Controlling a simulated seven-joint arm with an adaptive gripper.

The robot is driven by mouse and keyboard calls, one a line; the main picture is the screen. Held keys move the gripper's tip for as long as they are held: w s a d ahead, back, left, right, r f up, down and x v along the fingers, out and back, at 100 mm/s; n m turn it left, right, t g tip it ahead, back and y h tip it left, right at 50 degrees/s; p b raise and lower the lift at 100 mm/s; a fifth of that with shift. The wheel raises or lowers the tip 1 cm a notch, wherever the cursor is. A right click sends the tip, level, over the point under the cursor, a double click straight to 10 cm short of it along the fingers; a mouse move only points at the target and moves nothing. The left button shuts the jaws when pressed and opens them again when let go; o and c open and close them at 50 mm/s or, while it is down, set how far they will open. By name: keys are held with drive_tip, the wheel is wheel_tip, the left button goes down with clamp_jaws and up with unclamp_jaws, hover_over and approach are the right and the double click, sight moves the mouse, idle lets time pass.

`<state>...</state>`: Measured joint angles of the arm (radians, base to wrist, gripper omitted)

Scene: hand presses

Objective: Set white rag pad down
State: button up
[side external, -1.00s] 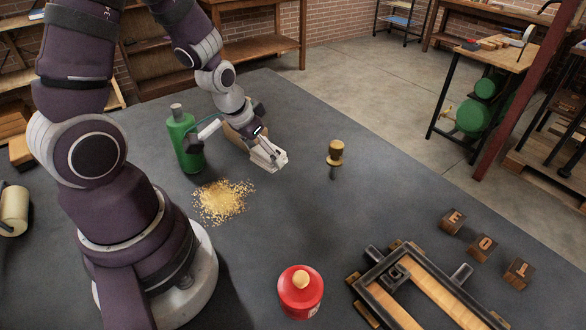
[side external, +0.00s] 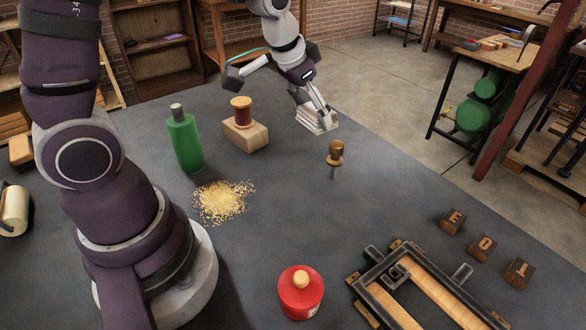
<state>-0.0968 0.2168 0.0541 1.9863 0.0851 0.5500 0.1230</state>
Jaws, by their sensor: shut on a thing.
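The white rag pad (side external: 317,124) is a folded, layered white block at the far right edge of the dark table, left of the bare concrete floor. My gripper (side external: 314,108) is above it, pointing down, with its fingers shut on the pad. The pad is at or very near the table surface; I cannot tell whether it touches.
A green bottle (side external: 185,143) and a wooden block (side external: 245,136) bearing a dark red spool-like piece (side external: 241,113) stand to the left. Sawdust (side external: 222,202), a red can (side external: 300,293), a frame (side external: 374,281) and letter blocks (side external: 481,247) lie nearer.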

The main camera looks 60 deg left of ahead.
drive_tip(key=w+d+m+h, duration=0.1)
drive_tip(key=w+d+m, duration=0.1)
drive_tip(key=w+d, duration=0.35)
drive_tip(key=m, duration=0.2)
hover_over(384, 212)
drive_tip(key=s, duration=0.1)
drive_tip(key=f, duration=0.2)
drive_tip(key=shift+h, duration=0.4)
drive_tip(key=f, duration=1.1)
drive_tip(key=shift+a+f, duration=0.25)
drive_tip(key=shift+f, duration=0.15)
drive_tip(key=shift+f, duration=0.15)
drive_tip(key=o, duration=1)
